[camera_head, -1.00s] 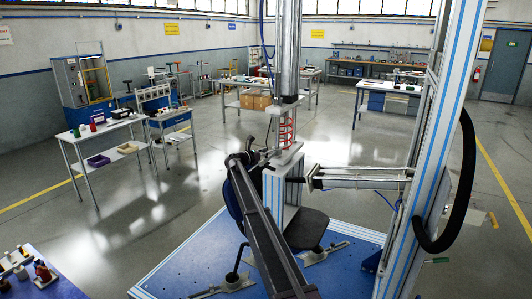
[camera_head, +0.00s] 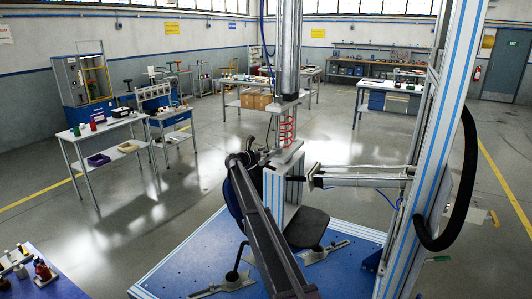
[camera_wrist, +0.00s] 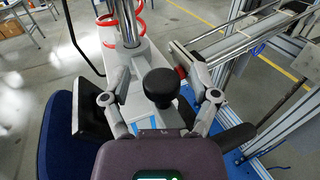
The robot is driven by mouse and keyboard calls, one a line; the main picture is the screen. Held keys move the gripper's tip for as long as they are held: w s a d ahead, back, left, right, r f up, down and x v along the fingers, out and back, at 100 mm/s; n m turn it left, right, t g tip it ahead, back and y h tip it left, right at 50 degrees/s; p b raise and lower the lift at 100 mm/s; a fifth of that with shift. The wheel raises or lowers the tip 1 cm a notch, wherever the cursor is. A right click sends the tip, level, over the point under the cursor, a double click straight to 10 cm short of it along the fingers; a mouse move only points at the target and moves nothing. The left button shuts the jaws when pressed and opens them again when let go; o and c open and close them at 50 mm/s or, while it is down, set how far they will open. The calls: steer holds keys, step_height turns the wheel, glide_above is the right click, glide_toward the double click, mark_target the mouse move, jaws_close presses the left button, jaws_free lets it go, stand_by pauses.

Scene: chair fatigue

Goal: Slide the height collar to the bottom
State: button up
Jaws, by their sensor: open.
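My gripper (camera_wrist: 151,72) is open in the wrist view, one finger on each side of a black round knob (camera_wrist: 160,86). The knob stands above a pale housing and shows no clear contact with the fingers. I cannot tell whether it is part of the height collar, which I cannot pick out with certainty. Behind it rises a metal column (camera_wrist: 128,25) with a red coiled hose (camera_wrist: 108,32) around it. In the head view, my arm reaches to the test stand, and my gripper (camera_head: 256,155) is small and dark beside the stand's pale top plate (camera_head: 287,153).
A chair with a dark seat (camera_head: 306,228) stands on the blue base plate (camera_head: 190,265). A horizontal cylinder (camera_head: 365,175) comes in from the right, close to the stand. A tall aluminium frame (camera_head: 425,170) bounds the right side.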

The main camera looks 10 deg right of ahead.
steer(key=shift+a, duration=0.1)
steer(key=v, duration=1.2)
steer(key=shift+w, duration=0.1)
steer(key=s+d+f+m+g+y, duration=0.2)
steer(key=s+d+f+m, duration=0.2)
steer(key=s, duration=0.5)
steer(key=s+d+f+m+g+y, duration=0.2)
steer(key=s+d+f+m, duration=0.25)
steer(key=s, duration=0.35)
steer(key=s+d+f+m+g+y, duration=0.2)
steer(key=s+d+f+m, duration=0.15)
steer(key=s, duration=0.55)
steer(key=s+f+m+g+y, duration=0.1)
steer(key=s+f+m+y, duration=0.1)
steer(key=s, duration=0.8)
steer(key=s+a+f+m+g+y, duration=0.1)
steer(key=s+m+y, duration=0.3)
steer(key=s, duration=0.5)
steer(key=s+a+f+m+g+y, duration=0.1)
steer(key=s+f+m+y, duration=0.2)
steer(key=s+m, duration=0.3)
steer(key=s, duration=0.4)
steer(key=shift+s+f+g, duration=0.25)
steer(key=shift+s+g, duration=0.05)
steer(key=shift+s, duration=0.05)
